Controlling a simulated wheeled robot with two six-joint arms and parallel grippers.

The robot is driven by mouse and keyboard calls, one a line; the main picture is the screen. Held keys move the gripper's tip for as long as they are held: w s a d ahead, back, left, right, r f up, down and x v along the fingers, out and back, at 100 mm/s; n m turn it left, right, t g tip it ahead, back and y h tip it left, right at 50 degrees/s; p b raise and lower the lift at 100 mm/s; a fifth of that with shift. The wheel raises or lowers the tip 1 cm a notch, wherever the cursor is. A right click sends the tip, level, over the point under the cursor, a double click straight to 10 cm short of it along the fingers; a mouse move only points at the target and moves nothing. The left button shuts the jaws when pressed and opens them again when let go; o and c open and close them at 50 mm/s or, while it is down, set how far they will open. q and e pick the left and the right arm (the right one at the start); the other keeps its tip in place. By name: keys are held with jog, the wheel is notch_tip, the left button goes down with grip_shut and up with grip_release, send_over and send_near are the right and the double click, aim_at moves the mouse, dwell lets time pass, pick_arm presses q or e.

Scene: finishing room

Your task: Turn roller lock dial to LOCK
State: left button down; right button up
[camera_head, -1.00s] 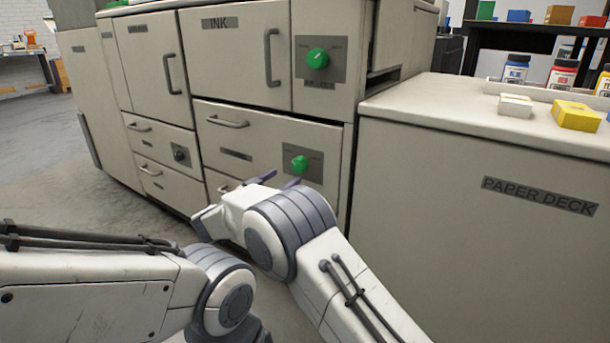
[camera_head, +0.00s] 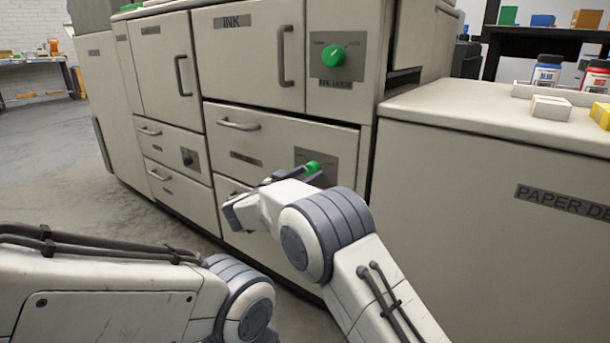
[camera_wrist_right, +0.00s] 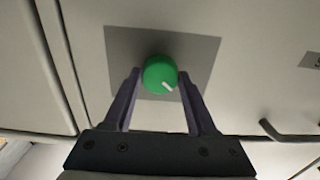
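Two round green dials sit on grey plates on the beige machine front. The upper dial (camera_head: 333,56) has a white mark, and the small lettering under it is hard to read. The lower dial (camera_head: 313,167) is partly hidden by my right gripper (camera_head: 293,173). In the right wrist view, the lower dial (camera_wrist_right: 160,74) has a white mark pointing to the lower right. The open fingers of my right gripper (camera_wrist_right: 160,80) straddle this dial, with a narrow gap on each side. My left gripper is out of view; only its arm shows at lower left.
Drawer and door handles (camera_head: 239,125) stick out left of the dials. A smaller dark knob (camera_head: 188,157) is further left. The paper deck cabinet (camera_head: 480,200) stands close on the right, with boxes and bottles on top. Floor is open at left.

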jog(key=shift+c, duration=0.9)
